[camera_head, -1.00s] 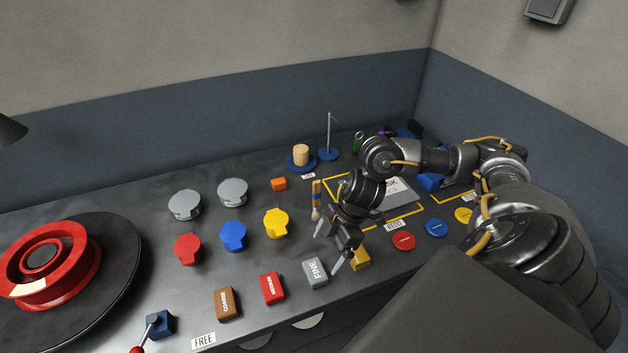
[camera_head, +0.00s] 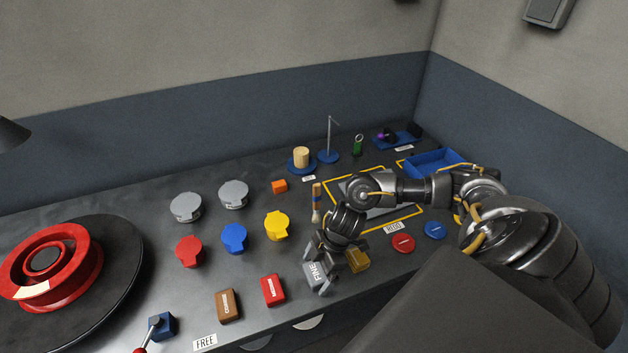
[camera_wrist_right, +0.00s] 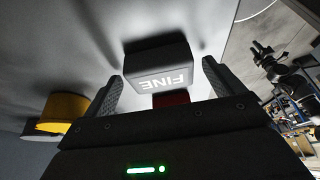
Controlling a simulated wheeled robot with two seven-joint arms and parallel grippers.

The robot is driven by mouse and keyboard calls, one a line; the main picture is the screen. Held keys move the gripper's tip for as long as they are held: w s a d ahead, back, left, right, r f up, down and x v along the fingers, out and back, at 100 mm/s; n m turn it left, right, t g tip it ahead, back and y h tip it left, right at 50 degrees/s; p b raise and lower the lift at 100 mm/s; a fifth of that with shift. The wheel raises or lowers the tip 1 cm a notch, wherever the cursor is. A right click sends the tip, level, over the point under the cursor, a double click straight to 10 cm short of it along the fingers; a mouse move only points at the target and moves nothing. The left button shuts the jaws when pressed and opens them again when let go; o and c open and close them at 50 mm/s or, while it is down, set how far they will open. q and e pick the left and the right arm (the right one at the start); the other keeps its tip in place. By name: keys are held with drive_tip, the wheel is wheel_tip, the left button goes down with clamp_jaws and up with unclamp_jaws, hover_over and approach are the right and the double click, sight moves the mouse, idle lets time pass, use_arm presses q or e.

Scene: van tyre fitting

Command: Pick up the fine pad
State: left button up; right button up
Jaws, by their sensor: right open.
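The fine pad is a grey block (camera_head: 316,275) marked FINE, lying on the bench near its front edge. In the right wrist view the fine pad (camera_wrist_right: 158,66) sits between and a little beyond the two finger tips. My right gripper (camera_head: 322,280) is open over the pad, with a finger to each side of it. The gripper also shows in the wrist view (camera_wrist_right: 160,92), where gaps are visible between fingers and pad. A red pad (camera_head: 272,290) and a brown pad (camera_head: 228,305) marked COARSE lie to its left. My left gripper is not in view.
A yellow-brown block (camera_head: 357,260) stands close to the right of my right gripper. Lidded red, blue, yellow and grey pots stand behind the pads. A red wheel on a dark turntable (camera_head: 125,262) is at far left. A blue tray (camera_head: 436,160) is at the back right.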

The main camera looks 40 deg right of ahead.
sight(311, 272)
drive_tip(key=c, duration=1)
drive_tip(key=shift+c, duration=0.2)
drive_tip(key=shift+r, duration=0.15)
drive_tip(key=shift+r, duration=0.2)
wheel_tip(311, 272, up, 3)
drive_tip(key=shift+w+f+b, duration=0.1)
drive_tip(key=shift+f+b, duration=0.1)
drive_tip(key=shift+b, duration=0.25)
drive_tip(key=s+a+r+p, duration=0.2)
drive_tip(key=a+r, duration=0.7)
drive_tip(key=a, duration=0.5)
drive_tip(key=shift+s+r+p, duration=0.15)
drive_tip(key=shift+r+p, duration=0.2)
drive_tip(key=shift+r, duration=0.05)
drive_tip(key=shift+d, duration=0.1)
